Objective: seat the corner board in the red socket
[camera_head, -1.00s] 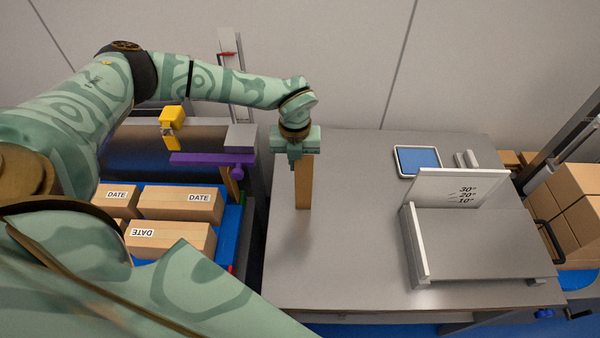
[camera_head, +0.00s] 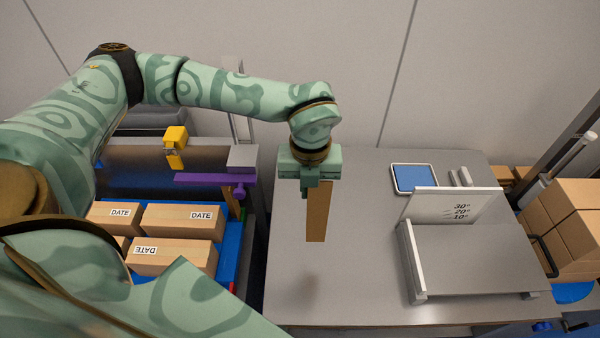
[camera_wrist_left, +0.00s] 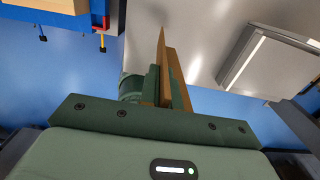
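The corner board (camera_head: 317,212), a long brown strip, hangs upright from my left gripper (camera_head: 313,184) above the grey table. The gripper is shut on its upper part, and its lower end appears clear of the tabletop. In the left wrist view the board (camera_wrist_left: 164,65) sits between the gripper fingers (camera_wrist_left: 160,90). A red bracket-like part (camera_wrist_left: 100,22), likely the red socket, shows at the edge of the blue carrier, well to the left of the board. In the head view only a small red bit is visible near the carrier's right edge. My right gripper is not in view.
The blue carrier (camera_head: 232,240) holds several cartons (camera_head: 178,221) left of the table. A purple bar (camera_head: 215,179) and a brown strip (camera_head: 232,203) stand at its back right. The grey table (camera_head: 350,290) has a white angle fixture (camera_head: 440,206) and a blue tray (camera_head: 414,178) at right.

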